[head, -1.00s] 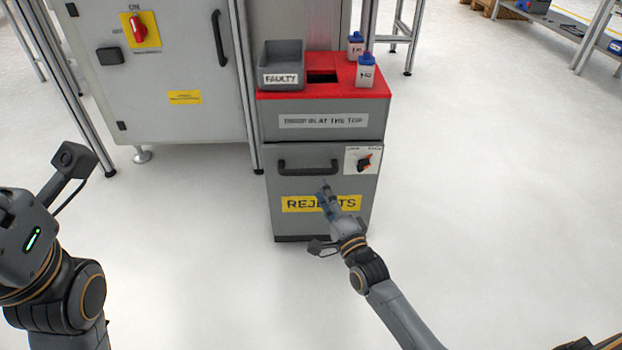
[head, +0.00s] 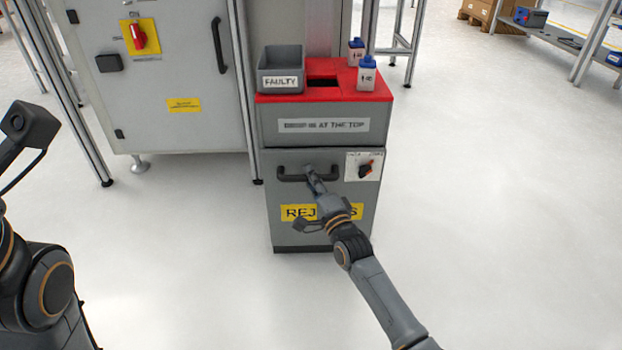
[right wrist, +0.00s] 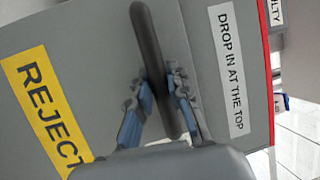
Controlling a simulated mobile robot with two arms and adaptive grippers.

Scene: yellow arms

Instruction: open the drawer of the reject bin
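The reject bin (head: 287,226) is a grey cabinet with a red top, and its drawer front (head: 277,194) with the yellow REJECTS label looks flush with the body. The dark bar handle (head: 292,178) lies across the upper drawer front. My right gripper (head: 308,170) is at the middle of this handle. In the right wrist view the handle (right wrist: 147,38) passes between the blue-padded fingers of my right gripper (right wrist: 160,82), whose tips lie against both its sides. My left arm shows at the left edge, but its fingers are out of view.
On the red top stand a grey FAULTY box (head: 281,61) and two blue-capped bottles (head: 367,75) (head: 356,50). A grey machine cabinet (head: 165,75) stands to the left. The floor in front is clear.

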